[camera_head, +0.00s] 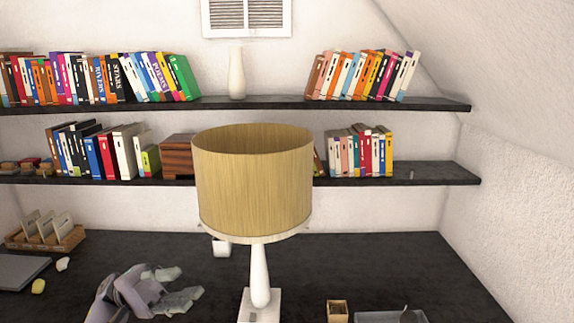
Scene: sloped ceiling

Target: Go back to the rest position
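My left gripper (188,282) reaches in at the lower left, above the dark desk (230,272). Its two grey fingers are spread apart, with nothing visible between them. It is left of the lamp (253,185) and apart from it. My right gripper is not in view.
The lamp has a wide tan shade and a white base in the middle. A wooden organizer (45,237), grey flat object (20,271) and yellow item (38,286) lie left. A small box (337,311) and tray (378,317) are front right. Book-filled shelves (440,172) hang behind.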

